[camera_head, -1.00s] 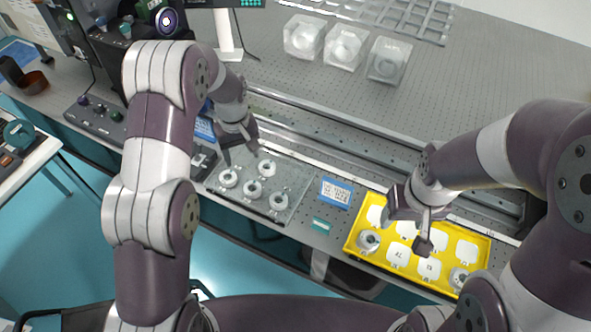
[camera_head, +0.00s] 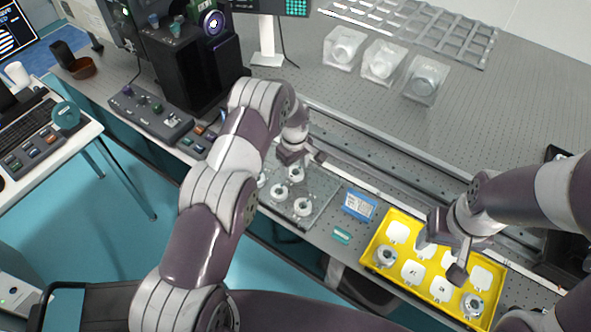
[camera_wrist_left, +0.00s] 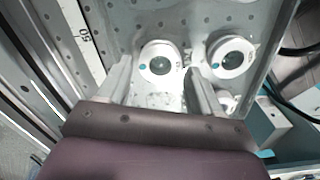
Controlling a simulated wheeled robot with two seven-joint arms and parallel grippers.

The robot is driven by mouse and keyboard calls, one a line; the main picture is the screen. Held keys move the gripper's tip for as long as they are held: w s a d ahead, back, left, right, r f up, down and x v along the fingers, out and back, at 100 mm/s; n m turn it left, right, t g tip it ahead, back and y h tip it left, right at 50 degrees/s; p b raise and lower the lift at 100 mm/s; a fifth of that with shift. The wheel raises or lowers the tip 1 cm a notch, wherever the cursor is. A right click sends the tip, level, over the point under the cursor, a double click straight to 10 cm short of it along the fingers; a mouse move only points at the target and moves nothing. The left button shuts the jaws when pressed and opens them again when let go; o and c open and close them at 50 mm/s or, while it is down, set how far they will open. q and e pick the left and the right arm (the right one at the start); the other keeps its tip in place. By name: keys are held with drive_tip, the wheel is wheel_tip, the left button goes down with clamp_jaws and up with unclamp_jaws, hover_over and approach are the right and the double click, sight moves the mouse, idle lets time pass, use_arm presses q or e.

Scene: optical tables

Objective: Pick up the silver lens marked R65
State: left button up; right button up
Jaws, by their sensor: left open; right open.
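Several silver ring-shaped lenses stand on a clear plate (camera_head: 322,186) in the head view, among them a back one (camera_head: 296,174), a middle one (camera_head: 280,192) and a front one (camera_head: 303,206). No R65 marking is readable. My left gripper (camera_head: 300,160) is open just above the back lens. In the left wrist view, one lens (camera_wrist_left: 160,62) sits between the open fingers of my left gripper (camera_wrist_left: 158,72), not gripped. A second lens (camera_wrist_left: 230,54) lies to its right, and a third is partly hidden by a finger. My right gripper (camera_head: 446,256) is open above the yellow tray.
The yellow tray (camera_head: 375,238) has white-marked places and holds two silver lenses, at left (camera_head: 386,256) and right (camera_head: 472,304). A blue-framed label (camera_head: 358,205) stands between plate and tray. Clear boxes (camera_head: 382,62) stand behind a metal rail.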

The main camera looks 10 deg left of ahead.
use_arm(q)
drive_tip(key=shift+f, duration=0.6)
drive_tip(key=c, duration=0.8)
drive_tip(key=shift+r, duration=0.15)
